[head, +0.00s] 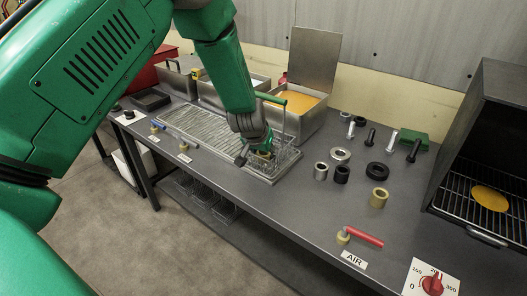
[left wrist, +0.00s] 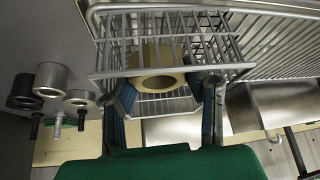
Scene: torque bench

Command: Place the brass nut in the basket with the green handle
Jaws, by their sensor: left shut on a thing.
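My left gripper (head: 258,150) is shut on the brass nut (left wrist: 160,72), a short tan ring held between its two fingertips in the left wrist view. In the head view the gripper and arm hide most of the nut. The wire basket (head: 287,158) stands on the ribbed tray, and its green handle (head: 292,101) rises behind the gripper. In the left wrist view the basket wires (left wrist: 112,45) surround the nut closely. The nut appears within the basket outline; I cannot tell whether it touches the basket floor. My right gripper is not in view.
A ribbed metal tray (head: 200,128) lies under the basket. To the right are several loose rings and bolts, including another brass ring (head: 379,197). A metal box with an open lid (head: 312,58) stands behind. A dark oven (head: 492,150) is far right.

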